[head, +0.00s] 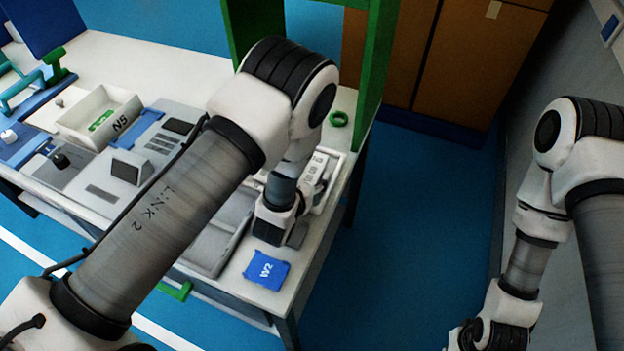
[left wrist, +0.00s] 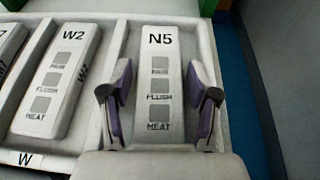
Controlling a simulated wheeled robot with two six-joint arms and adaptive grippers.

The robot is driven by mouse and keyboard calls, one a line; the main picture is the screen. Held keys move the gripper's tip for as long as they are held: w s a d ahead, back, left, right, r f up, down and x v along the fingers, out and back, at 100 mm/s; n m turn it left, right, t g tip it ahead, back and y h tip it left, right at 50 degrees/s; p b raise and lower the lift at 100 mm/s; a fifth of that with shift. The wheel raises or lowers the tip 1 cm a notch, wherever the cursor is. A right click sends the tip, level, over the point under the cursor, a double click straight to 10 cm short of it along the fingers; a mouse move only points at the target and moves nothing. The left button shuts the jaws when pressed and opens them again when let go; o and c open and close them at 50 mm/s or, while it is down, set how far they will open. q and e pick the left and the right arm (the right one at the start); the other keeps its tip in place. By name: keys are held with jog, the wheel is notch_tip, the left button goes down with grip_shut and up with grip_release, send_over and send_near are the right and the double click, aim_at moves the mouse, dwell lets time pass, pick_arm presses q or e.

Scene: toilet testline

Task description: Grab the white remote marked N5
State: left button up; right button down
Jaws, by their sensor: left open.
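The white remote marked N5 (left wrist: 160,82) lies in a compartment of a pale tray (left wrist: 122,60), with grey PAUSE-like, FLUSH and HEAT buttons; its top button's label is blurred. In the left wrist view, my left gripper (left wrist: 160,100) is open, one finger on each side of the lower half of N5. Whether the fingers touch it I cannot tell. In the head view, my left wrist (head: 275,215) hangs over the tray and hides part of it. My right arm's lower end (head: 495,325) is at the bottom right; its gripper is outside the picture.
A white remote marked W2 (left wrist: 62,80) lies just left of N5, with another remote (left wrist: 10,50) beyond it. A blue W2 pouch (head: 266,270), a green ring (head: 339,118) and a white N5 bin (head: 98,116) are on the table. Blue floor is clear to the right.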

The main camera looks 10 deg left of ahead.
pick_arm(q)
jog(key=shift+w, duration=0.15)
jog(key=c, duration=1)
jog(key=shift+o, duration=0.2)
jog(key=shift+r, duration=0.1)
